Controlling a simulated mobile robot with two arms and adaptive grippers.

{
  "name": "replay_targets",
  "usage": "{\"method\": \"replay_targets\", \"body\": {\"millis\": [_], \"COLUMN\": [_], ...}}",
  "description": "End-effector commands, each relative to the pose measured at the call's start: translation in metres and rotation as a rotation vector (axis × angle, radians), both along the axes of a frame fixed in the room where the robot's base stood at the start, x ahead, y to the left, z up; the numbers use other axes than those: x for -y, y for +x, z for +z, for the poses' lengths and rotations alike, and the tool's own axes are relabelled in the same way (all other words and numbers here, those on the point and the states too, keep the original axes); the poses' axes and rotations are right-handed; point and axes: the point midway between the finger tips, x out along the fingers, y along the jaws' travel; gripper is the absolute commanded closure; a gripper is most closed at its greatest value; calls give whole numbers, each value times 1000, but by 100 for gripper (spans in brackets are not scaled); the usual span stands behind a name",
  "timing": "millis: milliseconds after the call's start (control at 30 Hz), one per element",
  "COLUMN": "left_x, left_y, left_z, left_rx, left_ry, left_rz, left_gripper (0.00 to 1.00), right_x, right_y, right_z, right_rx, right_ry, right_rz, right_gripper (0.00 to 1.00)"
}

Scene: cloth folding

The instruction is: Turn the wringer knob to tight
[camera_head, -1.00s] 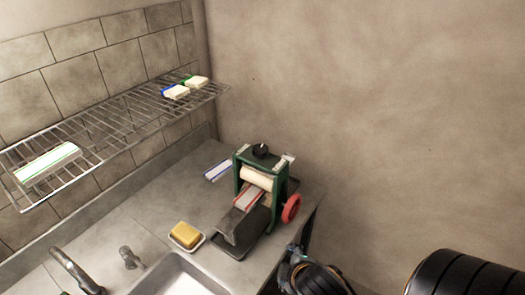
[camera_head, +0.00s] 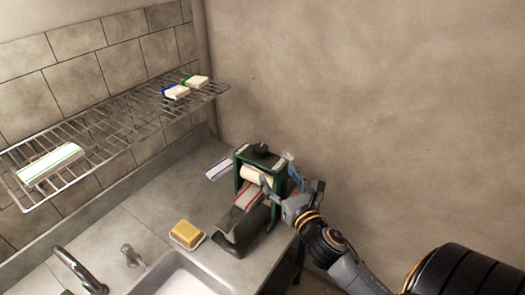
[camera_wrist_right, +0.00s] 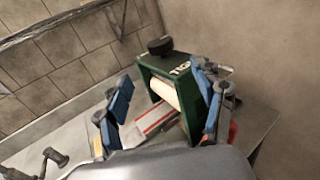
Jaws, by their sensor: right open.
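The wringer (camera_head: 241,176) has a green frame and cream rollers and stands on the counter near the wall. Its black knob (camera_head: 261,149) is on top; the knob also shows in the right wrist view (camera_wrist_right: 160,46), beside white lettering starting "TIG". A white cloth with red stripes (camera_head: 247,196) lies at the rollers. My right gripper (camera_head: 280,177) is open at the wringer's front right side, lower than the knob and apart from it. In the right wrist view its blue-padded fingers (camera_wrist_right: 165,98) frame the wringer. My left gripper is not in view.
A yellow sponge or soap on a dish (camera_head: 186,234) sits by the sink (camera_head: 180,275) and tap (camera_head: 78,268). A wire rack (camera_head: 110,122) with folded cloths hangs at left.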

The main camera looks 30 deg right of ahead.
Motion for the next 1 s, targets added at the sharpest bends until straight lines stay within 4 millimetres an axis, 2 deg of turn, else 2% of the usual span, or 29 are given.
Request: {"method": "replay_targets", "body": {"millis": [33,300,500,700,967,1000], "left_x": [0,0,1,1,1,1], "left_y": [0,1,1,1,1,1], "left_z": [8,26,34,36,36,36], "left_rx": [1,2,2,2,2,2], "left_ry": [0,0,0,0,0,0], "left_rz": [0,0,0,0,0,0], "left_gripper": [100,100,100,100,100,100], "right_x": [3,14,19,21,21,21], "right_y": [12,69,98,109,110,110], "right_z": [5,5,3,1,0,0], "right_rx": [3,2,1,-1,-1,-1], "right_ry": [0,6,6,5,5,5], "right_rz": [-2,-2,-2,-1,-1,-1], "right_gripper": [32,32,32,32,32,38]}}
